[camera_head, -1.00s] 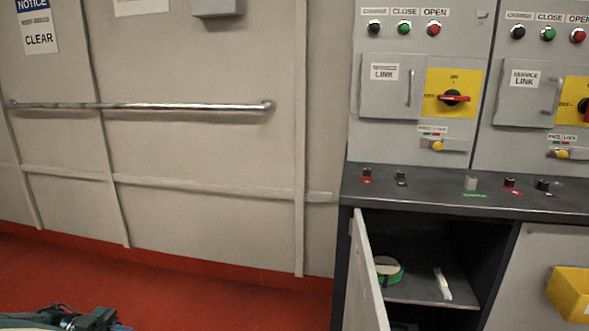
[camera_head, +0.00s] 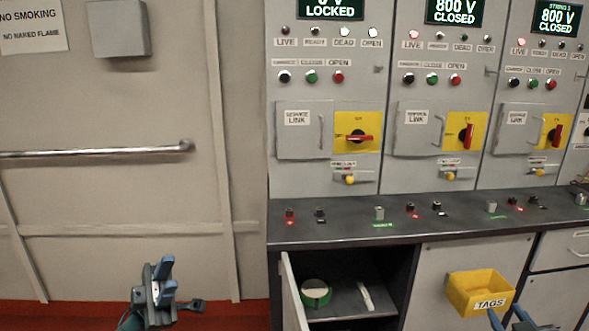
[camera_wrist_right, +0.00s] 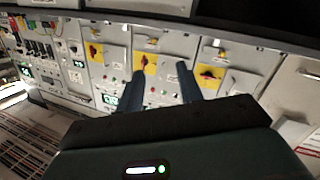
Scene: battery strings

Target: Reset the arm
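My left gripper (camera_head: 163,279) is at the lower left of the head view, in front of the plain wall panel. Its blue fingers look apart, with nothing between them. My right gripper (camera_head: 508,318) shows at the bottom right edge, in front of the yellow TAGS bin (camera_head: 478,292). In the right wrist view, the two dark fingers of my right gripper (camera_wrist_right: 165,77) stand well apart, with nothing held between them. The cabinet panels lie beyond them.
A dark counter ledge (camera_head: 330,232) runs below the switch panels, with small plugs on it. An open cupboard door (camera_head: 292,295) sticks out below; green tape (camera_head: 316,292) and a white strip (camera_head: 366,296) lie inside. A handrail (camera_head: 100,151) is on the left wall.

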